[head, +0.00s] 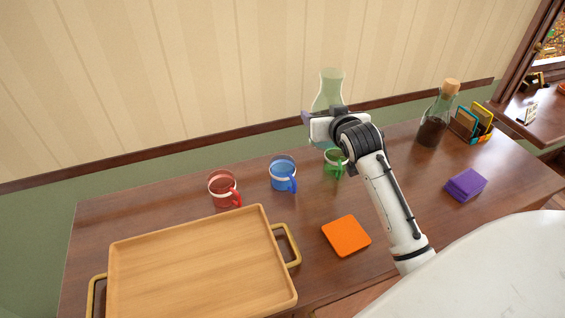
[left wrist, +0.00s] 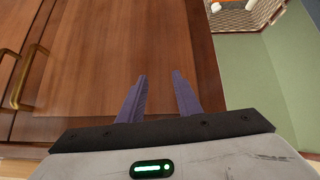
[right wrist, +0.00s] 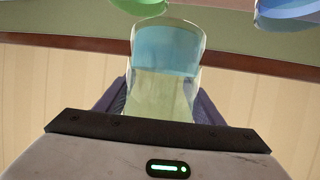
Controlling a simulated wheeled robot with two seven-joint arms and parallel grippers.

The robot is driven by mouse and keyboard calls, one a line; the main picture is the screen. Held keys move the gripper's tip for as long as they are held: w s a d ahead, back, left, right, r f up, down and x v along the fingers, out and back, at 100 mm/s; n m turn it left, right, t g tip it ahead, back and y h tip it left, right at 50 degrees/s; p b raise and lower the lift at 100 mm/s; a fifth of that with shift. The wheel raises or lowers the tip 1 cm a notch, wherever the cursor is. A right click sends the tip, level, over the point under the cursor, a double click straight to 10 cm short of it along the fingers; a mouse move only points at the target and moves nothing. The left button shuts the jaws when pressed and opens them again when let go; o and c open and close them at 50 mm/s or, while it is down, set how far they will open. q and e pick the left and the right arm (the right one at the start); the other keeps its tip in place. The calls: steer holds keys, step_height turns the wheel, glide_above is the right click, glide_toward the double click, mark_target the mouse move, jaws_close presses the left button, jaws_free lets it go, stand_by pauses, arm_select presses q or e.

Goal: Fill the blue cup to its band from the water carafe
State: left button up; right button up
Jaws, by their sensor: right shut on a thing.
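The blue cup (head: 283,176) stands upright on the table with a pale band near its rim; I cannot tell whether water is in it. It also shows at the top edge of the right wrist view (right wrist: 290,12). My right gripper (head: 327,112) is shut on the clear glass carafe (head: 331,84), holding it roughly upright above and behind the green cup, right of the blue cup. In the right wrist view the carafe (right wrist: 168,70) holds bluish water. My left gripper (left wrist: 160,76) is open and empty, seen only in the left wrist view.
A red cup (head: 223,188) stands left and a green cup (head: 335,162) right of the blue one. A wooden tray (head: 190,265), orange coaster (head: 346,235), purple block (head: 465,184) and corked bottle (head: 434,118) share the table. The wall is close behind.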

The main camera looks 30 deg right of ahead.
mark_target(325, 96)
steer(key=shift+r, duration=2.7)
